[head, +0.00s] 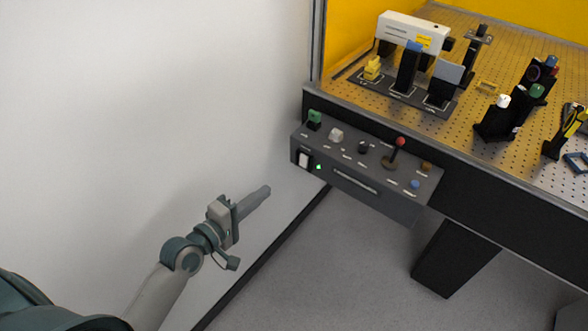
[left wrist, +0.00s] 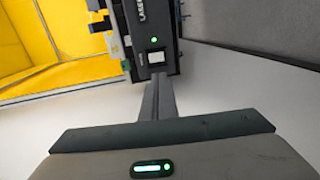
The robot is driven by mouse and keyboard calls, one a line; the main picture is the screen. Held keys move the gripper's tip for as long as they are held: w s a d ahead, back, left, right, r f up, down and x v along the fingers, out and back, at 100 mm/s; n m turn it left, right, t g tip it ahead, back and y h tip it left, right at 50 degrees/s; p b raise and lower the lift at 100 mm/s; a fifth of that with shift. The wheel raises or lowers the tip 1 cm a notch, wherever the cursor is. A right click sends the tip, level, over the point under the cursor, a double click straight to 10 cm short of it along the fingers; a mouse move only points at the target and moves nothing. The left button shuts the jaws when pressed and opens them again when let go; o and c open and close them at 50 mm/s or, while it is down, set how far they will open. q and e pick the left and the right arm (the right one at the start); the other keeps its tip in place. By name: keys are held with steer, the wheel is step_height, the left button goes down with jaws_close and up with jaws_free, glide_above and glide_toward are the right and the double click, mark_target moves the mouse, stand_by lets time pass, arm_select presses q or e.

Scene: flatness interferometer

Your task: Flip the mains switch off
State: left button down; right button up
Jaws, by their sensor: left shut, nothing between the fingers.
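The mains switch (head: 303,160) is a white rocker in a dark frame at the left end of the control panel's (head: 362,187) front face. A lit green lamp (head: 319,167) sits just right of it. My left gripper (head: 267,189) is shut and empty, left of and below the switch in the head view, apart from it. In the left wrist view the white switch (left wrist: 156,57) lies just beyond the shut fingertips (left wrist: 158,78), with the green lamp (left wrist: 154,40) above it. Whether the rocker is tilted on or off is too small to tell. My right gripper is out of view.
The panel's top carries a green knob (head: 314,117), a white knob (head: 336,134), a black knob (head: 363,147) and a red-topped joystick (head: 400,142). A perforated optical table (head: 440,125) with several instruments stands behind. A white wall (head: 150,100) is at left; space before the switch is clear.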

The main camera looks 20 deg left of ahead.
arm_select(q)
steer(key=shift+w, duration=0.1)
steer(key=p, duration=0.2)
glide_toward(302, 164)
steer(key=x, duration=0.5)
steer(key=shift+a+r, duration=0.1)
steer(key=shift+r, duration=0.05)
steer(key=shift+w+d, duration=0.25)
steer(key=shift+w, duration=0.4)
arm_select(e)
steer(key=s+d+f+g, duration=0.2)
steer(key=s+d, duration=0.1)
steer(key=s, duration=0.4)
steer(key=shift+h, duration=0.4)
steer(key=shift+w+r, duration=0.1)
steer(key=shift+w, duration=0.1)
arm_select(q)
steer(key=shift+f, duration=0.25)
